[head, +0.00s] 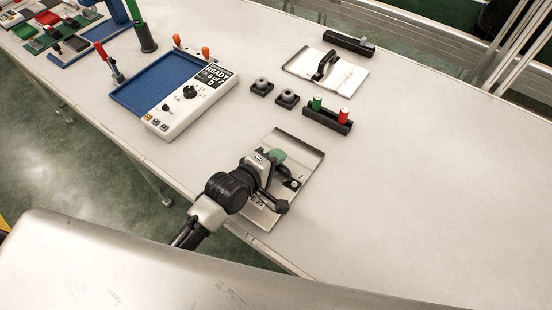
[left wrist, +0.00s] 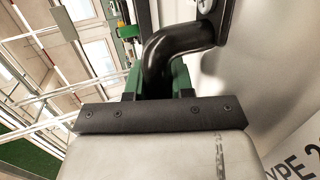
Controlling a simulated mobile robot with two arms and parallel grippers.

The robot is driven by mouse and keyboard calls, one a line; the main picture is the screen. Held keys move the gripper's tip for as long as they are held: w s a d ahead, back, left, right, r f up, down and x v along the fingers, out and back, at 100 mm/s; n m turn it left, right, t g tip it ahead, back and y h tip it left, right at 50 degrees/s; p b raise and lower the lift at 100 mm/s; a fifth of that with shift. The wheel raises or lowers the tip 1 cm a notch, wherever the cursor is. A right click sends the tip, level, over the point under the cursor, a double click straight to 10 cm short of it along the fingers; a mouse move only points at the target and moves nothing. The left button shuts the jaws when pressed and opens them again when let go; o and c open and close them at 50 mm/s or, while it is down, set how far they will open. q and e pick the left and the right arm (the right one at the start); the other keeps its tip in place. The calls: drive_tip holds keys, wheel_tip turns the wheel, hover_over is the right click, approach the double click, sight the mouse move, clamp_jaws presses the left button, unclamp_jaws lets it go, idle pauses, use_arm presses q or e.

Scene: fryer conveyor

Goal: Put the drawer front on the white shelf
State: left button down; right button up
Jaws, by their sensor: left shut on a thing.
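A silver drawer front (head: 301,150) with a "2" label is at the near edge of the pale table, under my left gripper (head: 281,171). My left gripper is shut on its black handle, which shows curved between the green finger pads in the left wrist view (left wrist: 158,62). The panel face with "TYPE 2" lettering (left wrist: 298,158) fills the right of that view. I cannot tell whether the panel touches the table. A second silver panel (head: 349,80) with a black handle lies farther back. No white shelf can be made out. My right gripper is not in view.
Behind the held panel stand a black holder (head: 320,120) with green and red pieces and two dark knobs (head: 262,86). A control box (head: 197,105) with a blue tray (head: 150,83) is at left. A black bar (head: 349,42) lies at the back. The table's right side is clear.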

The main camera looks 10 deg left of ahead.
use_arm(q)
drive_tip(key=shift+f, duration=0.1)
drive_tip(key=c, duration=1)
unclamp_jaws()
drive_tip(key=shift+r, duration=0.2)
drive_tip(key=v, duration=1.1)
drive_tip(key=shift+s+a+b, duration=0.15)
drive_tip(key=shift+s+b, duration=0.1)
drive_tip(key=shift+b, duration=0.05)
drive_tip(key=shift+s+a+r, duration=0.1)
drive_tip(key=shift+s, duration=0.1)
